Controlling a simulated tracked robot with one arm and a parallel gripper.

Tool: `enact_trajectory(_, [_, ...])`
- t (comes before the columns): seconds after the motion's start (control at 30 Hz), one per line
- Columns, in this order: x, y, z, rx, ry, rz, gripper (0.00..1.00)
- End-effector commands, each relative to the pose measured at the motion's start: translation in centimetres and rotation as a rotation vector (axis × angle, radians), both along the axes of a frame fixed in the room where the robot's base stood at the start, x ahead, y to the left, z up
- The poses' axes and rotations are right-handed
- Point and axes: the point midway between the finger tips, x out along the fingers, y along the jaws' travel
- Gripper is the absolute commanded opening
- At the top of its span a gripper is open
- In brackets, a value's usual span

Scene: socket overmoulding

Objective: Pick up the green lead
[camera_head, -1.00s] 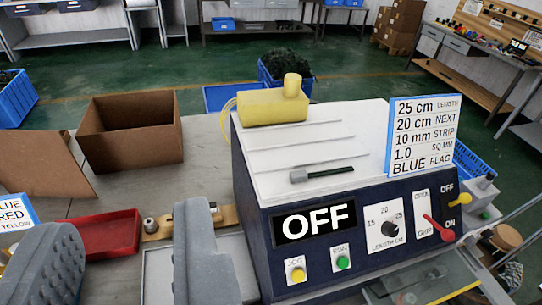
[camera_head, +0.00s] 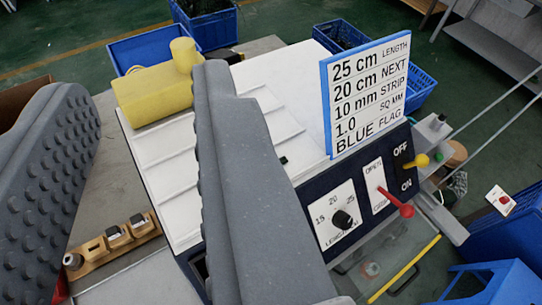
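My gripper (camera_head: 143,85) is open, with its two grey fingers wide apart and nothing seen between them. The right finger crosses in front of the white sloping top of the machine (camera_head: 165,150). A small dark end (camera_head: 283,160) shows just right of that finger on the white top; it looks like the tip of the green lead. The rest of the lead is hidden behind the finger. I cannot tell how far the finger is above it.
A yellow part (camera_head: 155,98) sits at the machine's upper edge. A sign (camera_head: 367,92) stands at its right. A red lever (camera_head: 400,207) and yellow switch (camera_head: 421,160) stick out in front. A wooden block (camera_head: 115,243) lies left; blue crates (camera_head: 153,46) stand behind.

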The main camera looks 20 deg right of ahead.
Motion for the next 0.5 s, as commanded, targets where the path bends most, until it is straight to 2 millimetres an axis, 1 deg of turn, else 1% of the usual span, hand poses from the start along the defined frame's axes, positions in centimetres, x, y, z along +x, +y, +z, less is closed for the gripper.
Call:
enact_trajectory(0.37, [0.03, 0.01, -0.01, 0.001, 0.001, 0.000, 0.29])
enact_trajectory(0.47, [0.50, 0.01, 0.08, 0.016, 0.017, -0.004, 0.29])
enact_trajectory(0.5, [0.96, 0.01, 0.04, 0.029, 0.033, -0.007, 0.29])
